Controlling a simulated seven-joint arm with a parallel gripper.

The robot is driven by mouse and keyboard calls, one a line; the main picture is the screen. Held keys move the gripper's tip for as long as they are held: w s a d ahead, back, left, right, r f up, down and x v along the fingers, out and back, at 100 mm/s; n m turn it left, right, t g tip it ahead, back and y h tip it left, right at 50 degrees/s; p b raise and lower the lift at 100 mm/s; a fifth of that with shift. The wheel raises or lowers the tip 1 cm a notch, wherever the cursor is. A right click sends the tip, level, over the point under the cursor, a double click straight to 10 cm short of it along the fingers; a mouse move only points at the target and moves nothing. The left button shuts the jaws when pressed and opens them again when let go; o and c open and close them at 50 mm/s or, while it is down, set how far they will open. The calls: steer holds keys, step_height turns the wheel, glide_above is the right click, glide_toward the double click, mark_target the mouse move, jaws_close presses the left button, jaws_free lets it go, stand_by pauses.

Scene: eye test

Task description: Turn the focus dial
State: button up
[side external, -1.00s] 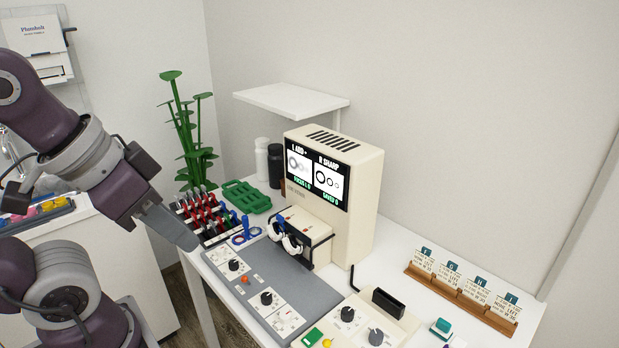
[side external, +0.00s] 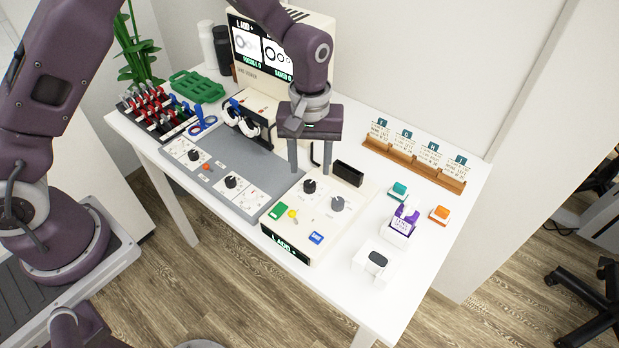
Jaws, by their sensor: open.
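My gripper (side external: 311,173) points down with its two fingers apart and nothing between them. It is over the back of a cream control box (side external: 318,220). A black dial (side external: 310,187) on that box shows just below and between the fingertips; whether they touch it I cannot tell. A grey dial (side external: 337,204) sits to its right. Two more black dials, an upper one (side external: 193,155) and a lower one (side external: 231,182), are on the grey panel to the left. The labels are too small to tell which is the focus dial. The screen (side external: 257,48) is partly hidden by my arm.
A black slotted block (side external: 348,173) stands right of my gripper. A wooden card rack (side external: 415,165) is at the back right. A purple-and-white item (side external: 402,222) and a white box (side external: 373,264) stand at the right. A rack of red-handled tools (side external: 152,108) is at the left.

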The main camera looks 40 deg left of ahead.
mark_target(310, 184)
step_height(310, 184, down, 6)
steer(key=shift+r, duration=0.25)
jaws_close()
steer(key=m, duration=0.4)
steer(key=shift+m, duration=2.2)
